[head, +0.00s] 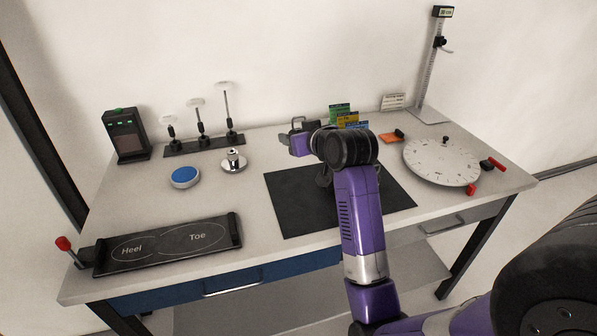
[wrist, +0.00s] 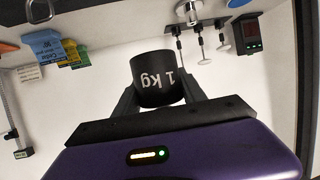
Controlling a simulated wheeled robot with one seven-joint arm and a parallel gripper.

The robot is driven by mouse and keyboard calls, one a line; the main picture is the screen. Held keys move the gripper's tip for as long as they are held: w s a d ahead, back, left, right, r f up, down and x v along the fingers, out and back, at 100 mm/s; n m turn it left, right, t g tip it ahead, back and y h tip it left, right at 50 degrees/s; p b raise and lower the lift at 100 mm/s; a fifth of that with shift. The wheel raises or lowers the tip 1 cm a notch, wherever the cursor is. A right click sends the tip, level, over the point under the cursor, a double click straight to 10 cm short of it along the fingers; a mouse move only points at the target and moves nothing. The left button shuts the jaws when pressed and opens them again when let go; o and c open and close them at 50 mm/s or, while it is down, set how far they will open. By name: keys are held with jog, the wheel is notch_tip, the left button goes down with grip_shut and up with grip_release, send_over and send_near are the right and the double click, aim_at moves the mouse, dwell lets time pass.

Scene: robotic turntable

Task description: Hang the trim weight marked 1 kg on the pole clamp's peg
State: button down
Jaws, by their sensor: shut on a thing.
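The black trim weight marked "1 kg" (wrist: 157,80) shows upside down in the wrist view, between the two fingers of my gripper (wrist: 160,92). My gripper is shut on it. In the head view my gripper (head: 297,142) is above the back of the table, partly behind my arm, and I cannot make out the weight there. The pole clamp (head: 440,42) is a dark block high on the upright scale pole (head: 430,75) at the back right, with a short light peg (head: 448,50) pointing right. My gripper is well left of the clamp and lower. The peg looks empty.
A white round turntable (head: 442,161) stands at the right, below the pole. Coloured cards (head: 350,119) stand at the back. Left are a silver knob-topped piece (head: 233,161), a blue button (head: 185,177), a rack of rods (head: 204,146) and the Heel/Toe plate (head: 168,243). A black mat (head: 285,205) lies mid-table.

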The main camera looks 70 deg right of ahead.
aim_at(300, 197)
jog(key=shift+s+d+r, duration=0.25)
jog(key=shift+d+r, duration=0.45)
jog(key=shift+r, duration=0.1)
jog(key=shift+f, duration=0.1)
notch_tip(300, 197, down, 19)
jog(key=shift+f+p, duration=0.2)
jog(key=shift+p, duration=0.35)
jog(key=shift+f, duration=0.15)
jog(key=c, duration=0.7)
grip_release()
jog(key=shift+f, duration=0.2)
jog(key=shift+o, duration=0.2)
jog(key=shift+f+b, duration=0.1)
jog(key=shift+b, duration=0.2)
